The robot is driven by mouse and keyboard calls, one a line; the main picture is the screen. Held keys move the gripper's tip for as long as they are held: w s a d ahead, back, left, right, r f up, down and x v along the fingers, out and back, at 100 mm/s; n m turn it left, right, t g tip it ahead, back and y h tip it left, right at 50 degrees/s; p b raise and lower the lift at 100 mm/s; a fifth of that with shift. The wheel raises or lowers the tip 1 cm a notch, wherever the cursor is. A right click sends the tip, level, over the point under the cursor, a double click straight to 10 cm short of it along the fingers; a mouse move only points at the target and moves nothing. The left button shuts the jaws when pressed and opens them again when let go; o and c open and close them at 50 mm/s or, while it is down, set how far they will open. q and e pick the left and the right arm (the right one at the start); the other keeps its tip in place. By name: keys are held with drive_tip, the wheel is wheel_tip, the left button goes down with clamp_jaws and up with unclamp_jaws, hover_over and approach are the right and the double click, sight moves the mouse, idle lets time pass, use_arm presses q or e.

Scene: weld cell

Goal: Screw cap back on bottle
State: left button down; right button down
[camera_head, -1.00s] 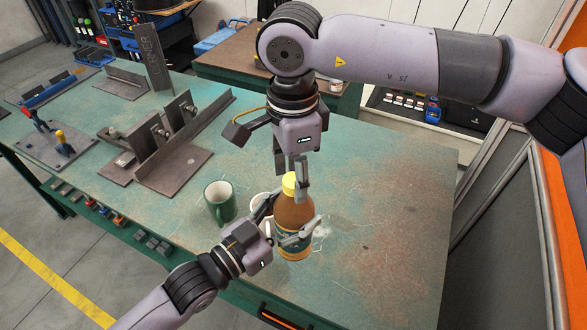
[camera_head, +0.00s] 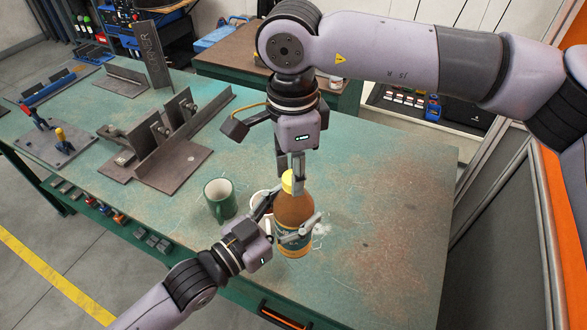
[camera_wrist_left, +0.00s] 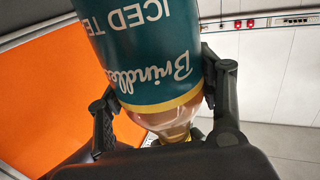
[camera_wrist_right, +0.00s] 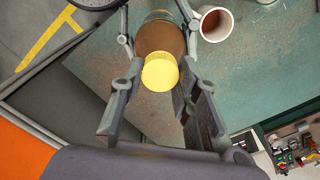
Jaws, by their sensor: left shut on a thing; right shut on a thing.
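The bottle (camera_head: 293,209) is brown with a teal label and looks upright; I cannot tell whether its base touches the table. My left gripper (camera_head: 283,222) is shut around its body from the front left. In the left wrist view the label (camera_wrist_left: 150,45) reads "Brindle" and "iced tea" upside down between the fingers. The yellow cap (camera_head: 288,181) is on the bottle's neck. My right gripper (camera_head: 289,176) points down from above and is shut on the cap. In the right wrist view the cap (camera_wrist_right: 160,72) lies between its fingers. The thread is hidden.
A green mug (camera_head: 220,200) stands left of the bottle, and a white cup (camera_head: 262,203) is partly hidden behind my left gripper. Steel angle fixtures (camera_head: 172,140) stand farther left. The green worktable (camera_head: 385,220) is clear to the right.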

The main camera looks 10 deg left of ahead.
drive_tip(key=c, duration=1.1)
unclamp_jaws()
wheel_tip(320, 180, up, 12)
drive_tip(key=shift+a, duration=0.1)
